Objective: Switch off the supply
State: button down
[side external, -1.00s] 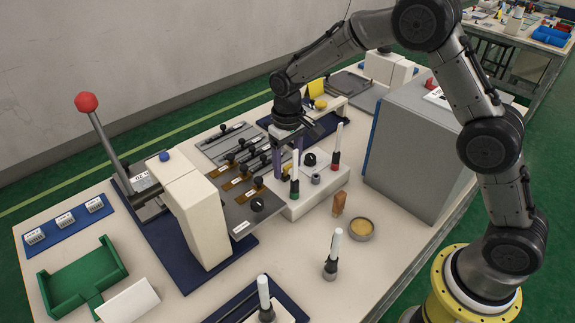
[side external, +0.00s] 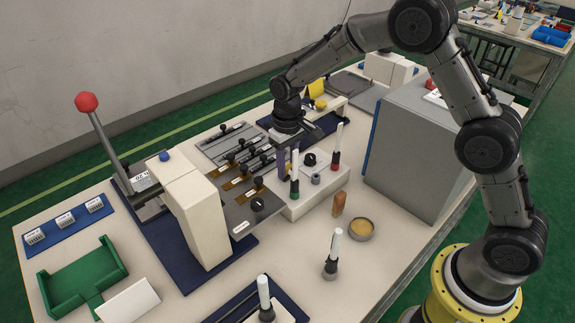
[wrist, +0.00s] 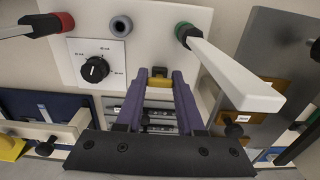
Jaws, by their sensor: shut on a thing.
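The supply looks to be a white box (side external: 322,190) with a black dial (side external: 310,159), a grey socket and red and green collars under white upright sticks. In the wrist view its white panel (wrist: 85,25) and dial (wrist: 95,70) fill the upper part. My gripper (side external: 290,172) points down at the box's far left edge, partly behind the green-collared stick. In the wrist view its purple fingers (wrist: 159,82) are shut on a small yellow piece (wrist: 158,74) with a dark top, at the panel's edge. Most of that piece is hidden, so I cannot tell its full shape.
The green-collared white stick (wrist: 235,75) stands close beside my fingers. A grey plate with black knobs (side external: 258,204) lies left of the box. A large grey cabinet (side external: 415,150) stands to the right. A round tin (side external: 361,230) and a brown block (side external: 339,204) sit in front.

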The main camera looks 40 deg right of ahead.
jog(key=shift+w, duration=0.1)
jog(key=shift+w+g, duration=0.35)
jog(key=shift+g, duration=0.45)
jog(key=shift+w+g, duration=0.3)
jog(key=shift+g, duration=0.5)
jog(key=shift+w+f+g, duration=0.1)
jog(key=shift+w+g, duration=0.25)
jog(key=shift+g, duration=0.6)
jog(key=shift+w+g, duration=0.35)
jog(key=shift+g, duration=0.6)
jog(key=shift+w+g, duration=0.1)
jog(key=shift+g, duration=0.3)
jog(key=c, duration=0.5)
grip_release()
